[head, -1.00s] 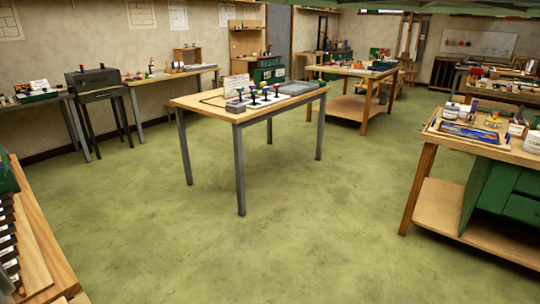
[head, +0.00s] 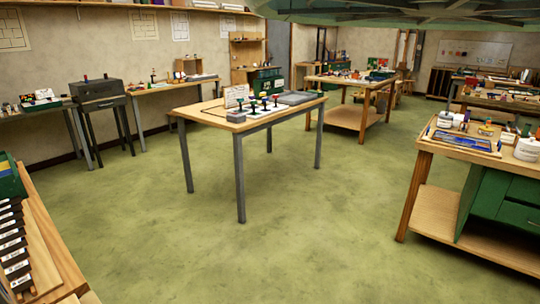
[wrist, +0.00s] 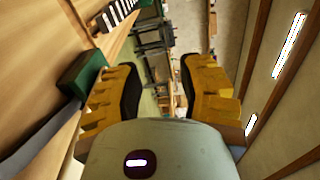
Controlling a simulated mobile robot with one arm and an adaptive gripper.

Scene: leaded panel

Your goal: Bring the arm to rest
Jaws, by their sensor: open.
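My gripper (wrist: 160,88) shows in the wrist view, its two yellow fingers with dark pads spread apart. Nothing is between them. The wrist view is turned on its side, with the room's wall and ceiling lights to the right. The gripper does not show in the head view.
A small table (head: 185,112) with several stamp-like items stands mid-room. A workbench with green drawers (head: 511,200) is at right. A wooden bench (head: 45,245) with a row of labelled dark slots is close at left. The green floor (head: 320,240) between them is clear.

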